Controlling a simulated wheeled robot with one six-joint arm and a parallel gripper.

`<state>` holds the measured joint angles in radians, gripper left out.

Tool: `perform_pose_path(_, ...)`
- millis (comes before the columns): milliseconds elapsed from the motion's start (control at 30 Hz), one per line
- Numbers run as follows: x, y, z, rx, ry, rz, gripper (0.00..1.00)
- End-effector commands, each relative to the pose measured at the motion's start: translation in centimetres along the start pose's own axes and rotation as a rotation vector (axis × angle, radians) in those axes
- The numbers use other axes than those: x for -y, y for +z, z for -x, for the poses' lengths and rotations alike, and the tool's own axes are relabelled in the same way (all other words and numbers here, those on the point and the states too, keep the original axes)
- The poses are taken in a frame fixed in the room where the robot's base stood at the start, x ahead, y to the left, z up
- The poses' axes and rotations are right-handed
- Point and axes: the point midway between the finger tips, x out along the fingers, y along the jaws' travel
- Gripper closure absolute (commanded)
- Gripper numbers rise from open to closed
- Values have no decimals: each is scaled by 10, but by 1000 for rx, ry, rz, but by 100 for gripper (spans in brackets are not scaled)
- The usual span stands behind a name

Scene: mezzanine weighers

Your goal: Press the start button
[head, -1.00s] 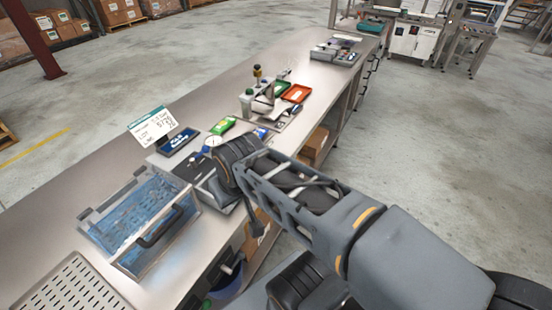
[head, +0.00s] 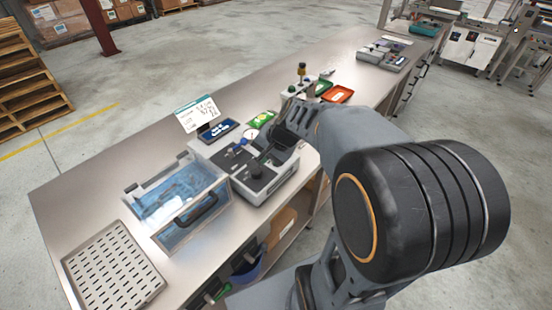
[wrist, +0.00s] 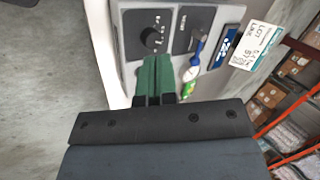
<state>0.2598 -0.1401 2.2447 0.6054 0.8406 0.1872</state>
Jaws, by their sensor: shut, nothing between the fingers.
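A grey bench machine (head: 283,186) with dark top panels stands on the long steel bench. In the wrist view its panel (wrist: 131,22) carries a black knob (wrist: 152,38) with white markings and a small blue-and-white part beside a dark recess. I cannot pick out a start button for certain; the fingers and wrist hide part of the panel. My gripper (wrist: 153,62) has green fingers, closed together with nothing between them. They point at the panel just below the knob in the wrist picture. Contact cannot be told.
A clear-lidded blue box (head: 178,205) sits left of the machine, with a perforated tray (head: 112,266) at the near end. A sign (head: 197,114) and a small display (head: 217,131) stand behind the machine. Green (head: 262,119) and orange (head: 337,94) trays lie farther along.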

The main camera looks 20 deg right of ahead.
Motion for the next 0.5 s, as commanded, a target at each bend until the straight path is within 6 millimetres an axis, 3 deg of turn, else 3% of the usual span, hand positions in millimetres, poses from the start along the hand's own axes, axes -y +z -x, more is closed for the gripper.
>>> perform_pose_path(33, 4, -21, -4, 15, -39, -141, 100)
perform_pose_path(200, 5, -83, -23, 32, -175, -540, 100)
perform_pose_path(333, -2, -116, -33, 36, -246, -745, 100)
perform_pose_path(500, -8, -136, -39, 35, -291, -868, 100)
